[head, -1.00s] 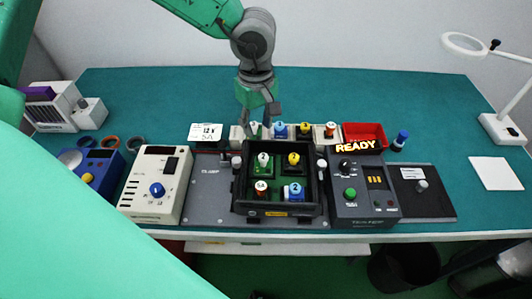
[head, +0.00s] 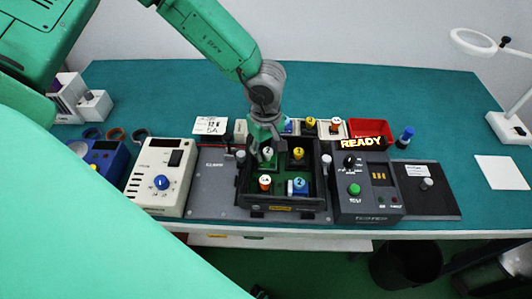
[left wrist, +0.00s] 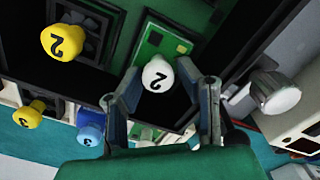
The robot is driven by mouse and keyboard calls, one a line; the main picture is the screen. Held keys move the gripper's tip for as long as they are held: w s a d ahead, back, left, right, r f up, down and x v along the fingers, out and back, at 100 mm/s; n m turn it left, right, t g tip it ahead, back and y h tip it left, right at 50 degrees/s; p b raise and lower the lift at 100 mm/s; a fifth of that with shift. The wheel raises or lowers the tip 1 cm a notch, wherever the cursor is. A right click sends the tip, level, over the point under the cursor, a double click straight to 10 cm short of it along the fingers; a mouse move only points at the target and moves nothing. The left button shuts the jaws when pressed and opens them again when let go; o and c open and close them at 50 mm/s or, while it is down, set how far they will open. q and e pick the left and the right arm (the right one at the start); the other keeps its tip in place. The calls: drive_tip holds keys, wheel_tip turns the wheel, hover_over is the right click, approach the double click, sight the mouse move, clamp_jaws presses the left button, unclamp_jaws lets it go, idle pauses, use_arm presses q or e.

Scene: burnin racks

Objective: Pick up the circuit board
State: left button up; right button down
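The black open box (head: 285,204) holds several knobbed pieces in its compartments. In its back left compartment is a white knob marked 2 (head: 268,152), above a green circuit board that my gripper partly hides. My left gripper (head: 266,158) points down over this compartment. In the left wrist view, the fingers (left wrist: 166,100) stand apart on either side of the white knob (left wrist: 157,74), with gaps showing. The green circuit board (left wrist: 152,45) shows behind the knob. My right gripper is in neither view.
A yellow knob (head: 298,153), an orange-and-white knob (head: 265,182) and a blue knob (head: 300,185) occupy the other compartments.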

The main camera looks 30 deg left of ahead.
sight(268, 151)
use_arm(q)
drive_tip(key=shift+s+d+r, duration=0.1)
drive_tip(key=shift+d, duration=0.15)
clamp_jaws()
drive_tip(key=shift+d, duration=0.3)
drive_tip(key=shift+a+r, duration=0.15)
drive_tip(key=shift+r, duration=0.1)
wheel_tip(268, 151, up, 10)
drive_tip(key=shift+f, duration=0.2)
